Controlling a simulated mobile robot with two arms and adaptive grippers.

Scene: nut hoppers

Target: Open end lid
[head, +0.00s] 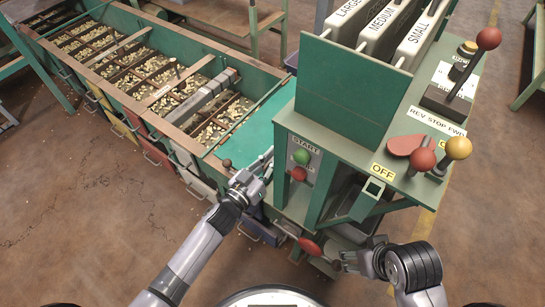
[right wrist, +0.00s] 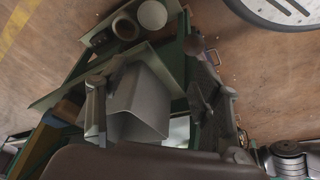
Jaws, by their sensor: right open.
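A flat green panel (head: 252,125), which looks like the end lid, lies at the near right end of the long row of nut bins, against the green machine. A small dark red knob (head: 227,163) shows at its near left corner. My left gripper (head: 262,170) is at the panel's near edge, right of the knob; I cannot tell whether it touches or whether its fingers are closed. My right gripper (head: 352,258) is open and empty, low in front of the machine, right of a dark red handle (head: 310,247). In the right wrist view its fingers (right wrist: 150,85) stand apart.
The green machine (head: 350,95) carries start and stop buttons (head: 301,158), size-labelled plates (head: 385,28) and ball-topped levers (head: 458,148). Bins with nuts (head: 165,100) stretch to the upper left, with drawers below. A grey box-like part (right wrist: 140,100) shows between my right fingers.

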